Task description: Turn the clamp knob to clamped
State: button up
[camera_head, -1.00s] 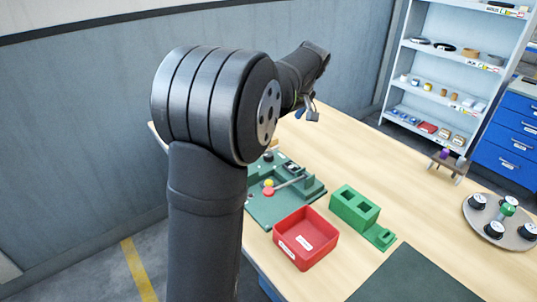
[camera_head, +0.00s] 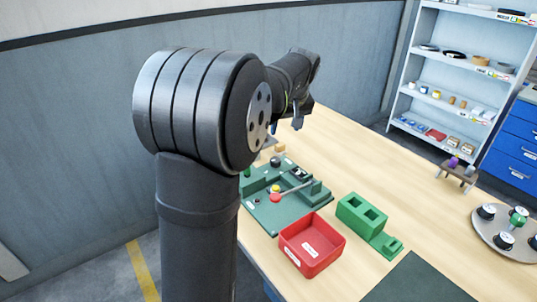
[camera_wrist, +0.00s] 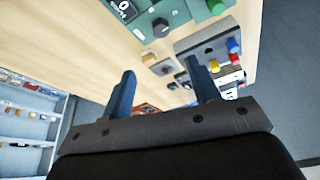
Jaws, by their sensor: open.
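A green fixture (camera_head: 262,218) lies on the bench beyond the red bin. A black round knob (camera_head: 277,161) is at its far end, and a metal rod with a red ball end (camera_head: 275,197) crosses it. Which of these is the clamp knob I cannot tell. My gripper (camera_head: 297,122) is in the air above the bench, past the fixture's far end. In the wrist view my gripper (camera_wrist: 163,84) is open, with nothing between its two fingers. That view also shows a dark knob (camera_wrist: 160,28) beside a small display, apart from the fingers. My arm hides the fixture's left part.
A red bin (camera_head: 312,262) and a green block with square holes (camera_head: 362,213) stand nearer. A round tray (camera_head: 508,250) with spools is at right. A grey box with coloured buttons (camera_wrist: 225,45) shows in the wrist view. Bare bench lies right of the fixture.

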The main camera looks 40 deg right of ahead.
aim_at(275, 159)
jog(key=w+f+m, duration=0.1)
jog(key=w+f, duration=0.1)
jog(key=f, duration=0.3)
jog(key=w+d+f+m+h, duration=0.1)
jog(key=w+f+m, duration=0.1)
jog(key=f, duration=0.4)
jog(key=w+f+m+h, duration=0.1)
jog(key=w+f+m, duration=0.1)
jog(key=f, duration=0.3)
jog(key=shift+w+d+f+g, duration=0.3)
jog(key=c, duration=1)
